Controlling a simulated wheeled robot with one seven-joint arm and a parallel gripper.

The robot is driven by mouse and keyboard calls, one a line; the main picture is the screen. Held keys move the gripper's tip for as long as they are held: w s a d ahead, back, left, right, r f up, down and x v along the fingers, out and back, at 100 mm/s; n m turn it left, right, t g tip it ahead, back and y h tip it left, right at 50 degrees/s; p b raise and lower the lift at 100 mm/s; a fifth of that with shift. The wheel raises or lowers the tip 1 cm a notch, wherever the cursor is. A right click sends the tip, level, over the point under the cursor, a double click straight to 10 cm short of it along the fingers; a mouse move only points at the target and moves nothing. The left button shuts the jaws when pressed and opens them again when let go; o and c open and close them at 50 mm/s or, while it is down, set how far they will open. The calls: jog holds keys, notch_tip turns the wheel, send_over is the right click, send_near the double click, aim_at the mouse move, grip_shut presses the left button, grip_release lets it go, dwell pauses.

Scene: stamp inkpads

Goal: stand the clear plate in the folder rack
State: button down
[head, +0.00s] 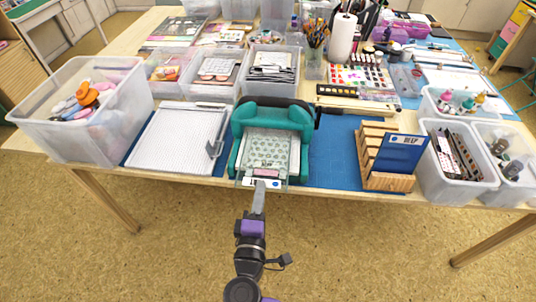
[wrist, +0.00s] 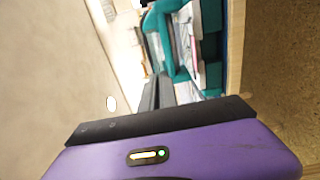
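The clear plate (head: 245,181) lies flat in the teal machine (head: 238,140), and its see-through front end sticks out past the front. The plate is hard to make out in the wrist view. My gripper (head: 260,186) is at this front end, seen edge-on, its tips overlapping the plate's edge. In the wrist view its grey fingers (wrist: 158,92) are close together and point at the teal machine (wrist: 211,45). Whether they touch or pinch the plate is not clear. The wooden folder rack (head: 388,181) stands to the right, holding a blue folder (head: 401,152).
A white gridded board (head: 175,135) and a tub (head: 110,125) are left of the machine. Clear bins (head: 457,190) stand right of the rack. Bare blue mat (head: 333,150) lies between machine and rack. The table's front edge is just below the machine.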

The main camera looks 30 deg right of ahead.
jog(key=r+p+v, duration=0.1)
jog(key=r+v, duration=0.1)
jog(key=v, duration=1.2)
jog(key=shift+p, duration=0.35)
jog(key=shift+s+a+r, duration=0.1)
